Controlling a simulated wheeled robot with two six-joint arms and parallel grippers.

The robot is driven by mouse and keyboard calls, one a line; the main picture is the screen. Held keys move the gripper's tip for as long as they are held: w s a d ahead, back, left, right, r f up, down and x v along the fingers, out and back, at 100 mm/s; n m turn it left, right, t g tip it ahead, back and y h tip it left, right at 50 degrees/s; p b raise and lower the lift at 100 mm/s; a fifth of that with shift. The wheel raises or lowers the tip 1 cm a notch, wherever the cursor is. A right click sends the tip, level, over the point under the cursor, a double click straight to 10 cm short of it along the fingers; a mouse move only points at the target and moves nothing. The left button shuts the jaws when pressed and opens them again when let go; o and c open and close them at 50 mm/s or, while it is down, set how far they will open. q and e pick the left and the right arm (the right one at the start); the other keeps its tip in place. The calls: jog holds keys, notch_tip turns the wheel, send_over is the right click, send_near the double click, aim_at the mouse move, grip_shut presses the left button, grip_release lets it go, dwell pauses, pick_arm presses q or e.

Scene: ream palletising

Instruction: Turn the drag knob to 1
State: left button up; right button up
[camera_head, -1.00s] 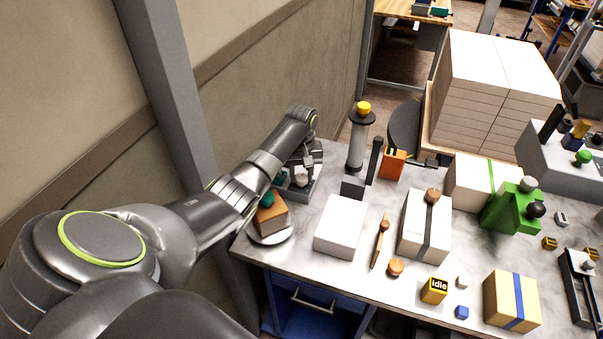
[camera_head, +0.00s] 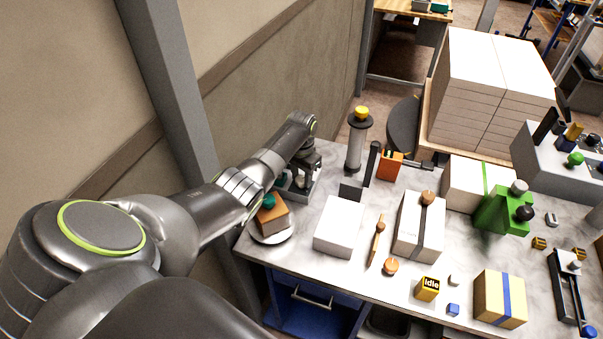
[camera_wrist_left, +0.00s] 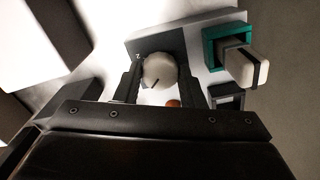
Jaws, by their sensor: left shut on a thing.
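The drag knob (camera_wrist_left: 159,71) is a round pale dial with a dark pointer line, on a dark grey housing, in the left wrist view. Its line points toward the lower left of that picture. A small light mark, too small to read surely, is on the housing at its upper left. My left gripper (camera_wrist_left: 161,88) has one finger on each side of the knob and is shut on it. In the head view my left gripper (camera_head: 302,181) reaches down over the grey housing (camera_head: 298,194) at the table's left end and hides most of the knob. My right gripper is not in view.
A teal-framed switch (camera_wrist_left: 228,50) sits beside the housing in the left wrist view. In the head view, an orange-brown block with a teal knob (camera_head: 270,216) is just in front. A grey post with a yellow top (camera_head: 358,138) and a white box (camera_head: 340,226) stand to the right.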

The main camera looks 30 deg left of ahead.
aim_at(302, 178)
pick_arm(q)
jog(key=shift+m, duration=1.1)
jog(key=o, duration=1)
jog(key=shift+r, duration=0.15)
notch_tip(302, 178, up, 17)
